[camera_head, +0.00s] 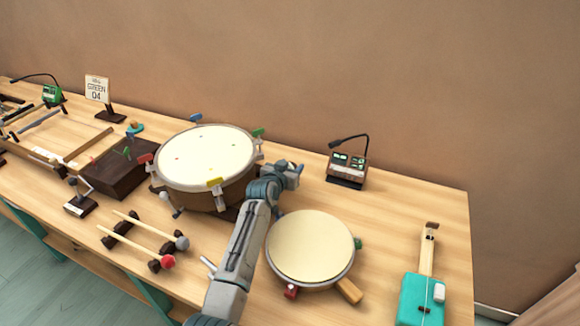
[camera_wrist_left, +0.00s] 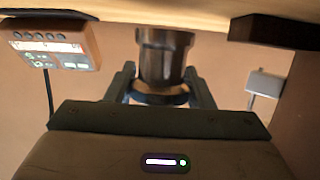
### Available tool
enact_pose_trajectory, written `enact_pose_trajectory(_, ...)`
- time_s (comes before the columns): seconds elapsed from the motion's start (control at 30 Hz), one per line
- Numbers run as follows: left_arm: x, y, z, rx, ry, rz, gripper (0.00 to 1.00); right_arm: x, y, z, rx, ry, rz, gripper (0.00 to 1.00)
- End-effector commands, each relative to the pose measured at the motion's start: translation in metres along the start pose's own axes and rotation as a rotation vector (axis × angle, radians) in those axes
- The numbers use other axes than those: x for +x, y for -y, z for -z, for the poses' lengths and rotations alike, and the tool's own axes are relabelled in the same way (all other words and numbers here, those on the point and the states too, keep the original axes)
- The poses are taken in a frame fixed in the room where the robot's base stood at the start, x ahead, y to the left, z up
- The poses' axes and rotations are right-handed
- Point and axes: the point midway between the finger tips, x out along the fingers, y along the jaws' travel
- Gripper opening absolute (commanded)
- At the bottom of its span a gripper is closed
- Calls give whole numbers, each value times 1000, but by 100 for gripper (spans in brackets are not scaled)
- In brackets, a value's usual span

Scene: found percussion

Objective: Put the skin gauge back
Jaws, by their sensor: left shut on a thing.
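My left gripper (camera_head: 294,174) is above the table between the large drum and the small round drum, short of the back wall. In the left wrist view the left gripper (camera_wrist_left: 160,88) is shut on a dark grey cylinder (camera_wrist_left: 163,58) with a pale tan band at one end. This cylinder may be the skin gauge; I cannot read any marking on it. In the head view the held thing is too small to make out clearly. My right gripper is not in view.
A large drum (camera_head: 205,158) with coloured clamps stands left of my arm. A small drum (camera_head: 310,245) stands to its right. A brown device (camera_head: 347,166) with green displays stands behind, also in the wrist view (camera_wrist_left: 55,45). Mallets (camera_head: 140,238) and a turquoise instrument (camera_head: 421,300) lie nearer the front.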

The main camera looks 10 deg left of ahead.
Motion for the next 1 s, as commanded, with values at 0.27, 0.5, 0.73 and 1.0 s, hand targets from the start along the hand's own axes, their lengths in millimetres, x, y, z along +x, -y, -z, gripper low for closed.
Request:
enact_pose_trajectory(0.27, 1, 0, -4, 0, 0, 0, 56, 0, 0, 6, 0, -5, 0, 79)
enact_pose_trajectory(0.5, 1, 0, -4, 0, 0, 0, 70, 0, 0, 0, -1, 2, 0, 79)
enact_pose_trajectory(0.73, -1, 0, 5, 0, -1, 0, 70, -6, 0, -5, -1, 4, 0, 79)
enact_pose_trajectory(1.0, -37, 0, 6, -1, -1, 0, 70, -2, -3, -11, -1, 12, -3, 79)
